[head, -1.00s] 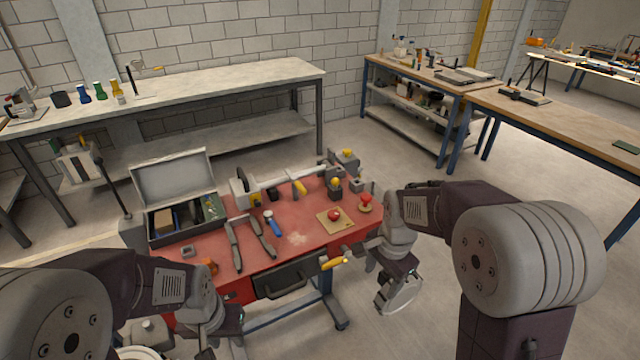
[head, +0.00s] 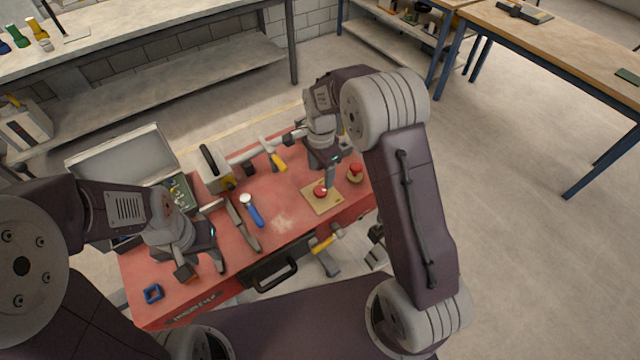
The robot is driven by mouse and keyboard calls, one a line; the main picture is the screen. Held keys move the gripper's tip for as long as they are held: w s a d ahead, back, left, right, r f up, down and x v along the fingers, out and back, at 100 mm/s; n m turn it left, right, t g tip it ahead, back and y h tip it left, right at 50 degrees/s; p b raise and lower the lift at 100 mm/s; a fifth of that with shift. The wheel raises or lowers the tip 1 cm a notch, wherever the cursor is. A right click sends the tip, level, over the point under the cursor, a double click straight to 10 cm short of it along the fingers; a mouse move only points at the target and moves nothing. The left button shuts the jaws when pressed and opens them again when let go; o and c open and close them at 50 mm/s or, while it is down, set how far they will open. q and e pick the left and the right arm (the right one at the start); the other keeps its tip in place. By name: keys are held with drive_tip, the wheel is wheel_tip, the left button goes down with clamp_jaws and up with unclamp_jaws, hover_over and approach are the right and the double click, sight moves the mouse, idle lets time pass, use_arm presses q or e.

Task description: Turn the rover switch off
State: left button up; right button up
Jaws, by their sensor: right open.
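No switch is labelled in a way I can read. A red knob (head: 320,191) sits on a tan square plate (head: 322,205) on the red workbench top. A second red knob (head: 355,172) on a small base stands to its right, near the bench's right edge. My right gripper (head: 329,184) points down over the back of the tan plate, close by the first knob. Whether it touches the knob I cannot tell. My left gripper (head: 202,270) is open and empty above the bench's left part, its fingers apart.
A small blue square ring (head: 153,293) lies front left. A yellow-handled hammer (head: 325,243) hangs at the front edge.

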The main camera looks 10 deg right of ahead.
sight(321, 190)
drive_tip(key=f, duration=0.7)
drive_tip(key=shift+w+p, duration=0.3)
drive_tip(key=shift+p, duration=0.1)
use_arm(q)
drive_tip(key=shift+w+r, duration=0.25)
drive_tip(key=shift+r, duration=0.15)
use_arm(e)
drive_tip(key=shift+f, duration=0.6)
